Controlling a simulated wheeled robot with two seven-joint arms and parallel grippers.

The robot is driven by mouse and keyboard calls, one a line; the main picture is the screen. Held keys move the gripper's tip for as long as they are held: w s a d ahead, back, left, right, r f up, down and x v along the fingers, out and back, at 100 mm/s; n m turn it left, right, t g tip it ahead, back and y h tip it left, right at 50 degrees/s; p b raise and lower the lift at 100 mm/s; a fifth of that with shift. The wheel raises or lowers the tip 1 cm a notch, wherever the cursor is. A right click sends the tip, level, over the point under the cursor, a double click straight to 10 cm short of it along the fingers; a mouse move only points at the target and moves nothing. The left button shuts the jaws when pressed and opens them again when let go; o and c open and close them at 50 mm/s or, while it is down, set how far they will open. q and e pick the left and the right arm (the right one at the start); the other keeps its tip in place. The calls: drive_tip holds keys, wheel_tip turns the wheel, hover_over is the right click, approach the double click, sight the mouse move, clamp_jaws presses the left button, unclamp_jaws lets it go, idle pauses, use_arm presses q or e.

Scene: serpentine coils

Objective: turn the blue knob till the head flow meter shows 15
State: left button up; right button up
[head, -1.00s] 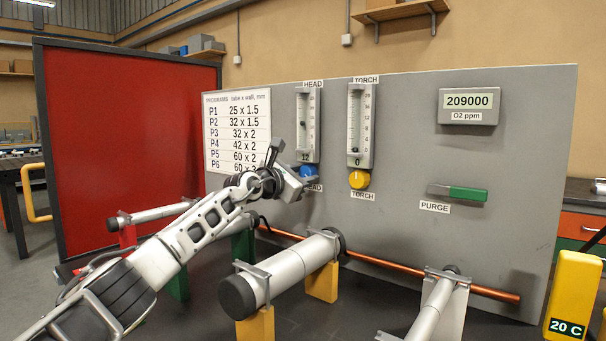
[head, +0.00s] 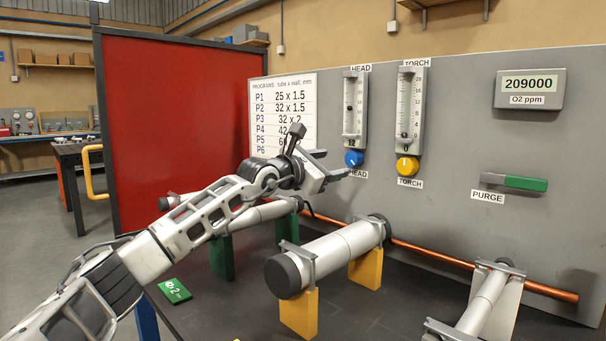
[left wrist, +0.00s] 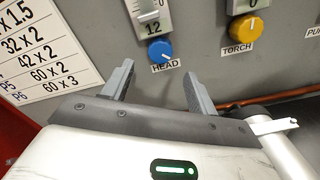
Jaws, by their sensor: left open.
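The blue knob (head: 354,158) sits on the grey panel under the head flow meter (head: 355,105), above the HEAD label. In the left wrist view the blue knob (left wrist: 160,50) lies beyond the fingertips, and the head flow meter (left wrist: 150,18) reads 12 at its base. My left gripper (head: 333,163) is open and empty, to the left of the knob and apart from it. In the left wrist view, my left gripper (left wrist: 158,78) has a finger on either side below the knob. My right gripper is not in view.
The torch flow meter (head: 409,110) with its yellow knob (head: 407,166) is to the right, reading 0. An O2 display (head: 529,88) shows 209000 above the green purge handle (head: 525,183). Clamped tubes (head: 340,250) and a copper pipe (head: 440,256) lie below the panel.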

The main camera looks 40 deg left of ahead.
use_arm(q)
drive_tip(key=s+a+b, duration=0.1)
drive_tip(key=s+b, duration=0.1)
drive_tip(key=s, duration=0.6)
drive_tip(key=shift+s, duration=0.15)
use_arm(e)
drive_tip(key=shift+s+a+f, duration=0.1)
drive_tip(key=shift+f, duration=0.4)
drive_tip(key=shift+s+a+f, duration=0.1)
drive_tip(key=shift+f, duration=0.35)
